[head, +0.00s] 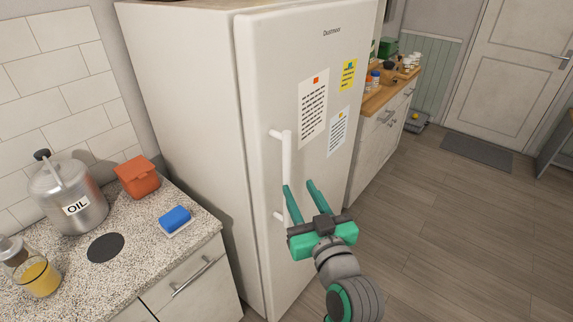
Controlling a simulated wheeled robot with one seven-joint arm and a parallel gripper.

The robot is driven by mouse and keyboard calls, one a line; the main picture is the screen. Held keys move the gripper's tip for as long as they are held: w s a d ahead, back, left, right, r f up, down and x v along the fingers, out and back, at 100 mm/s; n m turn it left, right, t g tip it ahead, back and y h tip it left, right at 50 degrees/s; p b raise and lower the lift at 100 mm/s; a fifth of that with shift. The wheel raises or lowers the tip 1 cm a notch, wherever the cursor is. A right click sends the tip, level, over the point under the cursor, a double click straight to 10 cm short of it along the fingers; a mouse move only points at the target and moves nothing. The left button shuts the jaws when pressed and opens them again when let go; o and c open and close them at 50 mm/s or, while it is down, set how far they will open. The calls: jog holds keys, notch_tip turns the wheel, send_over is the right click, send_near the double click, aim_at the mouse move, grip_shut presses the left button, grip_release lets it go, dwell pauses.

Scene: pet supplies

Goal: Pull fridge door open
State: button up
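The white fridge door (262,85) appears shut, with notes stuck on its front. Its vertical white handle (287,150) runs along the left side of the door, with mounts at its top and bottom. My gripper (302,188) is in front of the door at the handle's lower half. Its two green fingers are apart, the left one overlapping the handle in the picture and the right one to the right of it. Whether the fingers touch the handle or the door cannot be told. No object shows gripped between them.
A speckled counter (135,222) stands left of the fridge, with an oil can (68,200), an orange container (137,178), a blue sponge (175,219) and a glass jug (38,277). A wooden-topped cabinet (385,125) stands beyond the fridge.

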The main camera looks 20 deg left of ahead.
aim_at(288, 168)
jog(key=x, duration=1.1)
jog(key=shift+s+r, duration=0.1)
jog(key=shift+r, duration=0.05)
grip_shut()
